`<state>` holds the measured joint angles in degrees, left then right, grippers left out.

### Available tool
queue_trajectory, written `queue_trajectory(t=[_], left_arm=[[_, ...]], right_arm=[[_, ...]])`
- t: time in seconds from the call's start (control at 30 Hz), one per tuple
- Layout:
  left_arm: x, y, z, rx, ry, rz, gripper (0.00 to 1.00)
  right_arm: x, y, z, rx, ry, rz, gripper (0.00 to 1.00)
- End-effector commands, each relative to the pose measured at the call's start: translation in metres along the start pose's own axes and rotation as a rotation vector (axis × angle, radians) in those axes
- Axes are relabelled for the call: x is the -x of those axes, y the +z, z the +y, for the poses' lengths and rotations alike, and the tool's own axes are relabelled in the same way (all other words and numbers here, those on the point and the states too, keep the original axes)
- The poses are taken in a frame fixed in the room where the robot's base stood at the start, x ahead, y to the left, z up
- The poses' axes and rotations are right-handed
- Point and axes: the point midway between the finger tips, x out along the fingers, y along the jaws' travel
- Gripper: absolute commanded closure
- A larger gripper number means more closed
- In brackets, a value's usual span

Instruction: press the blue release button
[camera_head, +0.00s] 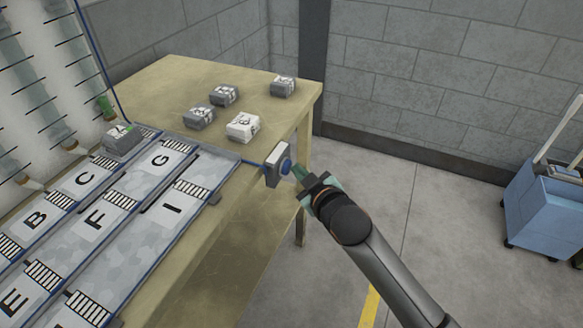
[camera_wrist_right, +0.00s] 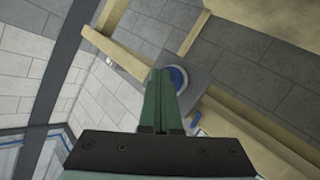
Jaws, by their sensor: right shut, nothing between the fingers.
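The blue release button (camera_head: 286,166) sits on a grey box (camera_head: 275,158) fixed at the right edge of the table. In the right wrist view the round blue button (camera_wrist_right: 178,77) shows just beyond the fingertips, partly covered by them. My right gripper (camera_head: 299,172) is shut and empty, its green fingertips pointing at the button from the right. The tips are at or very close to the button; I cannot tell whether they touch. In the right wrist view the shut fingers (camera_wrist_right: 160,98) stand upright in the middle. My left gripper is not in view.
The wooden table (camera_head: 165,75) carries lettered trays (camera_head: 150,180) at left and several small grey and white blocks (camera_head: 243,126) at the back. A blue cart (camera_head: 545,200) stands at far right. The floor (camera_head: 450,230) between is clear.

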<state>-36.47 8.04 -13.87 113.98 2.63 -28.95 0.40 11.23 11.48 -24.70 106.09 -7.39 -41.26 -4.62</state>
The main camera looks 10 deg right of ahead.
Motion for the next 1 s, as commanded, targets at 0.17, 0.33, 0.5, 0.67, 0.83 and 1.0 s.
queue_trajectory(t=[0.17,0.33,0.5,0.67,0.83,1.0], left_arm=[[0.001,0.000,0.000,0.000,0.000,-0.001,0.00],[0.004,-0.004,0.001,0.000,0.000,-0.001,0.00],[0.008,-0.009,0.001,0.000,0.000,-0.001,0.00],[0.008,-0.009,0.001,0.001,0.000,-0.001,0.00],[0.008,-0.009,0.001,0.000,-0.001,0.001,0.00],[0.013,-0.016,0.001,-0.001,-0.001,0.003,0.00]], right_arm=[[0.001,0.000,0.000,0.000,0.000,0.001,1.00],[0.005,0.003,0.004,0.000,0.000,-0.001,1.00],[0.012,0.007,0.009,0.000,0.000,0.000,1.00],[0.013,0.009,0.009,-0.001,0.000,0.001,1.00],[0.013,0.009,0.009,0.000,0.000,0.001,1.00],[0.020,0.013,0.015,0.001,0.000,-0.003,1.00]])
